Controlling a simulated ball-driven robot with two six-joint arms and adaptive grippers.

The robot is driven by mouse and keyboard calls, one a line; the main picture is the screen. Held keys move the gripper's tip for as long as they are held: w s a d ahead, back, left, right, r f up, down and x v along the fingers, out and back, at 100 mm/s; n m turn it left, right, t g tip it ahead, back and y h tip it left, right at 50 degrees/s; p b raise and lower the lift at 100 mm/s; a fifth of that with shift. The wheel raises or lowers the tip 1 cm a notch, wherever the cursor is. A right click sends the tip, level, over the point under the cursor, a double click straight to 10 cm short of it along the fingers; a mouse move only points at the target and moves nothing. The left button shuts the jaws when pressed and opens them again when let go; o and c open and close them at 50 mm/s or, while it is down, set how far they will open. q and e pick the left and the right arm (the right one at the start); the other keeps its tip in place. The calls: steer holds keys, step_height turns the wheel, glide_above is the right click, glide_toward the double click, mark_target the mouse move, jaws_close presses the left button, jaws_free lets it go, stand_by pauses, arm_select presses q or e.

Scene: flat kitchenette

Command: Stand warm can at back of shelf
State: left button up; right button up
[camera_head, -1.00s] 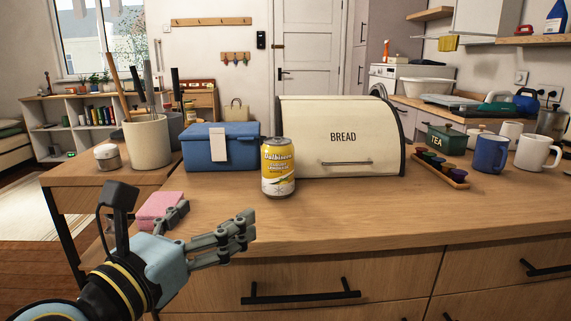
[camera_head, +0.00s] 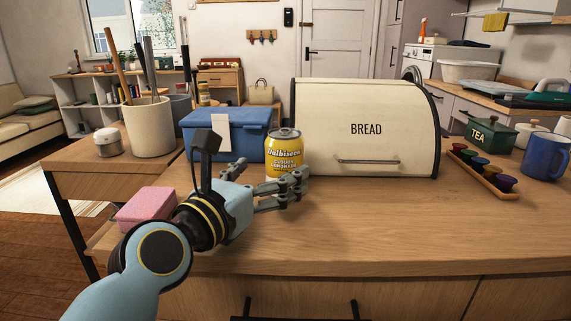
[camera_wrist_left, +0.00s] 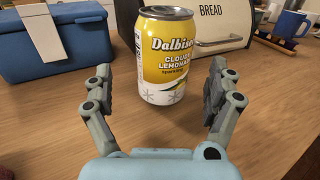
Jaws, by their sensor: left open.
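A yellow and white lemonade can (camera_head: 284,157) stands upright on the wooden counter, in front of the gap between the blue box and the bread bin. In the left wrist view the can (camera_wrist_left: 167,58) stands just ahead of the fingers. My left gripper (camera_head: 291,192) is open, low over the counter, and hides the can's lower part in the head view. In the left wrist view its fingers (camera_wrist_left: 163,100) are spread to either side of the near space, with the can between and slightly beyond them. No shelf clearly tied to the task can be told apart. My right gripper is not in view.
The bread bin (camera_head: 366,128) stands right of the can and the blue box (camera_head: 238,142) behind left. A rack of small cups (camera_head: 484,172) and a blue mug (camera_head: 544,156) stand right. The counter's front middle is clear.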

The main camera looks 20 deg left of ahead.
mark_target(284, 161)
arm_select(q)
steer(key=w, duration=0.2)
steer(key=w+d, duration=0.1)
steer(key=w, duration=0.1)
steer(key=shift+w+d+r, duration=0.15)
steer(key=shift+w+r, duration=0.05)
steer(key=shift+w, duration=0.05)
steer(key=shift+c, duration=0.4)
steer(key=shift+r, duration=0.1)
steer(key=c, duration=1.7)
